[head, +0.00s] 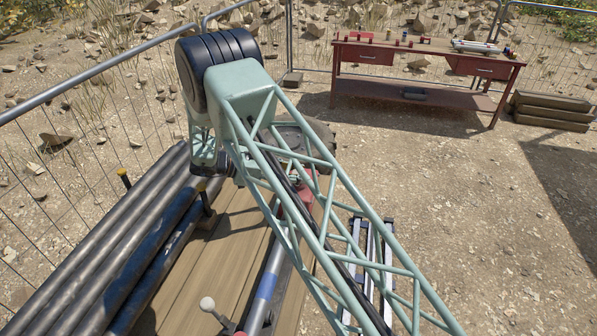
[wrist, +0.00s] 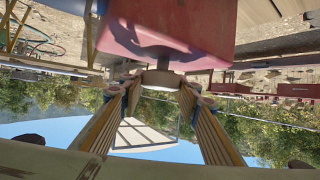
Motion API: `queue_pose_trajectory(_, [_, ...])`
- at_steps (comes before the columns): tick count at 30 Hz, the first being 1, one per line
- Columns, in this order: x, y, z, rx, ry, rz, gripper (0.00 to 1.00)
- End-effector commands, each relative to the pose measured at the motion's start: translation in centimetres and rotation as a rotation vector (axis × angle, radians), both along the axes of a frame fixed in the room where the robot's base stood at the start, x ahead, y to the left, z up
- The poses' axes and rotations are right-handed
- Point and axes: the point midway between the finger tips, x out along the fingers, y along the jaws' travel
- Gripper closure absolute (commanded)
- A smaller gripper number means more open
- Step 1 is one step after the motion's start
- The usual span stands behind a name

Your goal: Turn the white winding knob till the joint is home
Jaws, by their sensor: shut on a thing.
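In the wrist view, my gripper (wrist: 160,87) has its two yellow-sided fingers closed on the rim of a round, off-white knob (wrist: 160,77). A short dark stem joins the knob to a faded red block (wrist: 170,30). In the head view, my lattice arm hides the gripper. A grey pipe with a blue band (head: 267,285) lies along the planks, and a red fitting (head: 306,190) shows partly behind the arm. A white ball on a stem (head: 207,303) stands near the bottom edge; I cannot tell whether it is the same knob. The joint's seating cannot be made out.
A wire fence runs behind. A red workbench (head: 425,55) stands at the back right. The gravel at the right is mostly clear.

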Motion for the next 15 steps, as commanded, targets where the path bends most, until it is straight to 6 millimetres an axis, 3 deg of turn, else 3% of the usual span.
queue_pose_trajectory(15, [0.15, -0.10, -0.10, 0.000, -0.002, -0.290, 0.80])
